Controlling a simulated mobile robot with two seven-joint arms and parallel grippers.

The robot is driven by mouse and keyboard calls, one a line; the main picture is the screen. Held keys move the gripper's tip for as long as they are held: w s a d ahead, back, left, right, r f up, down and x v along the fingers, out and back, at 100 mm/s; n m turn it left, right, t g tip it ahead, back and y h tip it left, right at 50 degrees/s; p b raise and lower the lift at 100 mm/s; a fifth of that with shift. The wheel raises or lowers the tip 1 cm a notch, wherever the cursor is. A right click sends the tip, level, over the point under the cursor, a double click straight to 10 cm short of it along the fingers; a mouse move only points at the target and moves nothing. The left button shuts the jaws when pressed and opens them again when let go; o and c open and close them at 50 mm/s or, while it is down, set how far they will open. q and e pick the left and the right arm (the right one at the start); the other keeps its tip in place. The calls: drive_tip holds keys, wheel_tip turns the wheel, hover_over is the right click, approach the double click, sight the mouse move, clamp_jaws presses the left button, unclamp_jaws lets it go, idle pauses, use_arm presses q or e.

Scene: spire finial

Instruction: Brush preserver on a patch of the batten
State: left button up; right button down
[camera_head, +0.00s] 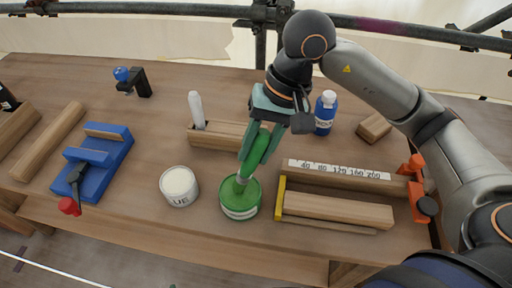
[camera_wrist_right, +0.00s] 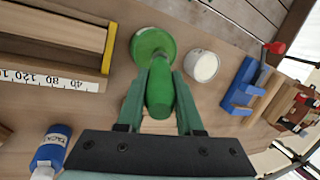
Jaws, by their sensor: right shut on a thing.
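My right gripper (camera_head: 259,148) is shut on a green-handled brush (camera_head: 254,157), which points down. The brush's lower end is at the mouth of a green tin (camera_head: 240,208) near the front of the bench; how deep it sits is hard to tell. The wrist view shows the brush handle (camera_wrist_right: 159,92) between the fingers, with the green tin (camera_wrist_right: 146,42) just beyond. The batten (camera_head: 335,208), a pale wooden strip, lies right of the tin against a yellow stop (camera_head: 281,198), in front of a block with a number scale (camera_head: 338,170). My left gripper is out of view.
A white tin (camera_head: 179,186) stands left of the green one. A blue bottle (camera_head: 325,112) and a wooden block (camera_head: 374,127) are behind. An orange clamp (camera_head: 424,200) is at the batten's right end. A blue jig (camera_head: 93,160) and a holder with a pale handle (camera_head: 218,136) stand left.

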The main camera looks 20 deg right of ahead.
drive_tip(key=shift+r+p, duration=1.35)
drive_tip(key=shift+r, duration=1.75)
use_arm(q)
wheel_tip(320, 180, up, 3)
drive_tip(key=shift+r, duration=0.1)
use_arm(e)
drive_tip(key=shift+w+d+f, duration=0.1)
